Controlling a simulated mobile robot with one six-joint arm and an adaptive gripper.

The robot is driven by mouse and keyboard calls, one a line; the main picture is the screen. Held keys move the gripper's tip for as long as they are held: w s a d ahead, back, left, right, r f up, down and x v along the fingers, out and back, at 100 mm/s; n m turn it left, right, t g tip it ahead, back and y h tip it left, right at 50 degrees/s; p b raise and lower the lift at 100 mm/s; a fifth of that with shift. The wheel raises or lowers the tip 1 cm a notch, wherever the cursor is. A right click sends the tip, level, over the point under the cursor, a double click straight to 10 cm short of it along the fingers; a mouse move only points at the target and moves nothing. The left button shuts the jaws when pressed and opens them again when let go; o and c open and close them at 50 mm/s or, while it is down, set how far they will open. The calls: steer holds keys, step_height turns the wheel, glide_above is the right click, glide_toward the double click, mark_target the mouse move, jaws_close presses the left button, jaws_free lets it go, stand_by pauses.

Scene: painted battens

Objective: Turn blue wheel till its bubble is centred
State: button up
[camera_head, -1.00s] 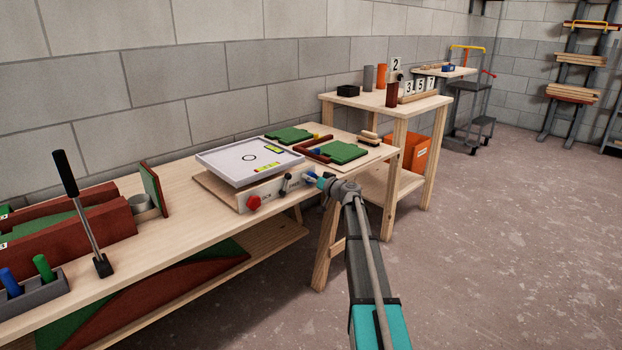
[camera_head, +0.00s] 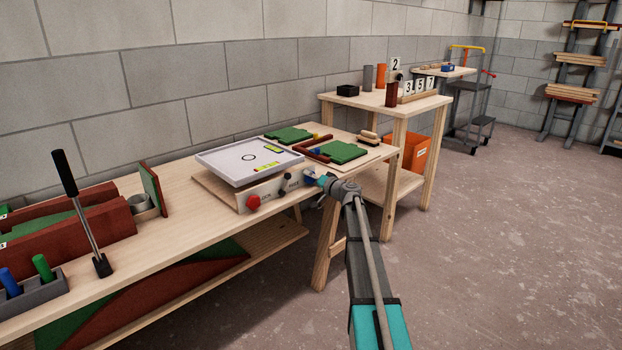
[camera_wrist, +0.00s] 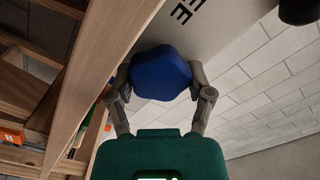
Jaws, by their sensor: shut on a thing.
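The blue wheel (camera_wrist: 160,73) shows large in the wrist view, a rounded, lobed knob on the pale front panel. My gripper (camera_wrist: 160,85) has one finger on each side of it and is shut on it. In the head view my gripper (camera_head: 317,180) reaches the right end of the panel, and the wheel is mostly hidden there. The white tilting plate (camera_head: 222,162) bears a black ring and two yellow-green vials, one at its back right (camera_head: 272,149) and one near its front edge (camera_head: 267,166). The bubbles are too small to place.
A red wheel (camera_head: 253,202) and a dark knob (camera_head: 285,191) sit on the same panel. Green panels (camera_head: 343,151) lie behind on the bench. A black-handled lever (camera_head: 82,215) stands at left. The bench's front edge runs close below my gripper; the floor at right is clear.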

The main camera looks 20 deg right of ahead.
stand_by(0.3)
steer(key=o, duration=1.1)
steer(key=shift+n, duration=0.4)
steer(key=n, duration=0.4)
steer(key=shift+n, duration=0.4)
steer(key=v, duration=1.4)
steer(key=shift+s+a+f+n+g+y+p, duration=0.15)
steer(key=shift+s+a+f+n+g+p, duration=0.25)
steer(key=shift+s+a+f+g, duration=2.6)
steer(key=shift+s+a+f+n+g+y+p, duration=0.25)
steer(key=shift+s+a+n+g+p, duration=0.2)
steer(key=shift+a, duration=5.05)
steer(key=shift+s+a+f+n+g+y+p, duration=0.1)
steer(key=shift+s+a+f+n+g+p, duration=0.25)
steer(key=shift+s+a+f+g, duration=2.65)
